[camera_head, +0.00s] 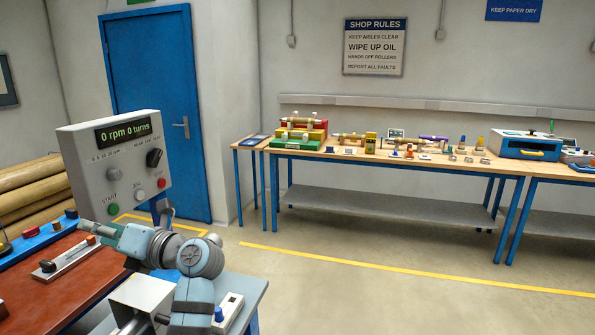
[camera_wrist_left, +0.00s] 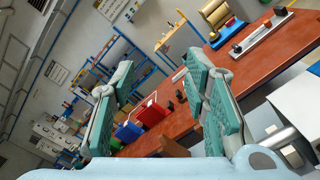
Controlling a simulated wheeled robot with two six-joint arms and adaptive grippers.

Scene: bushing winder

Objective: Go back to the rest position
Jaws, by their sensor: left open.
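My left arm comes in at the lower left of the head view, bent over the near bench. Its gripper (camera_head: 105,236) points left, above the red-brown bench top and just below the grey control box. In the left wrist view my left gripper (camera_wrist_left: 160,88) has its two green-padded fingers spread apart with nothing between them. Past the fingers, the red-brown bench top (camera_wrist_left: 255,55) shows with coloured blocks on it. My right gripper is in neither view.
The control box (camera_head: 118,165) reads "0 rpm 0 turns" and stands close behind my left arm. A long workbench (camera_head: 345,156) with many small parts stands along the far wall. A blue door (camera_head: 150,100) is at the back left. The floor between is clear.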

